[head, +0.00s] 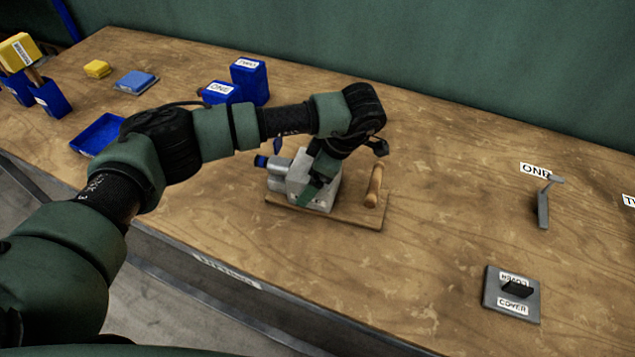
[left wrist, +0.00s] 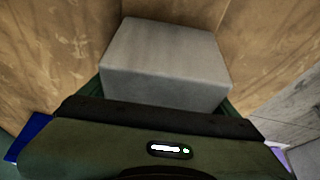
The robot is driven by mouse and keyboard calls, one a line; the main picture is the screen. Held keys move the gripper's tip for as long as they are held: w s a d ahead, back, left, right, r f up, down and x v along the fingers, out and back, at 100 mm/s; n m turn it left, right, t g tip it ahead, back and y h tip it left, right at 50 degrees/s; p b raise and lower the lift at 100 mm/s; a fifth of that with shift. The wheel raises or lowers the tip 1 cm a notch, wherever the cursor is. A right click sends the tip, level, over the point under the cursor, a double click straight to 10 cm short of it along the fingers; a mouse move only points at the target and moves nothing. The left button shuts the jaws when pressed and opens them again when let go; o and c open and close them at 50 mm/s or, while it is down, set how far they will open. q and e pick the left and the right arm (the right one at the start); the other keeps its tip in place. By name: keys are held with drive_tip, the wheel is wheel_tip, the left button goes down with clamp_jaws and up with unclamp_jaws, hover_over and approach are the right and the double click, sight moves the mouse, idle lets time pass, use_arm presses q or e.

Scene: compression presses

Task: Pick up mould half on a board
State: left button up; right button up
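A grey block-shaped mould half (head: 299,177) is at a wooden board (head: 345,216) near the table's front edge, in the middle of the head view. My left gripper (head: 318,182) reaches down over it from above, with a green finger in front of its near face. In the left wrist view the grey block (left wrist: 165,65) sits between the green fingers, which show close along both sides. Whether they press on it, and whether it rests on the board, I cannot tell. My right gripper is not in view.
A wooden handle (head: 374,187) stands at the board's right end. Grey cylinders (head: 284,180) with blue ends lie left of the block. Blue boxes (head: 250,80) stand behind. A COVER plate (head: 512,294) and an upright grey bracket (head: 544,203) are to the right. The table between is clear.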

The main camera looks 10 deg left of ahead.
use_arm(q)
drive_tip(key=c, duration=1)
drive_tip(key=shift+w+r, duration=0.1)
drive_tip(key=shift+c, duration=0.9)
drive_tip(key=shift+r, duration=0.1)
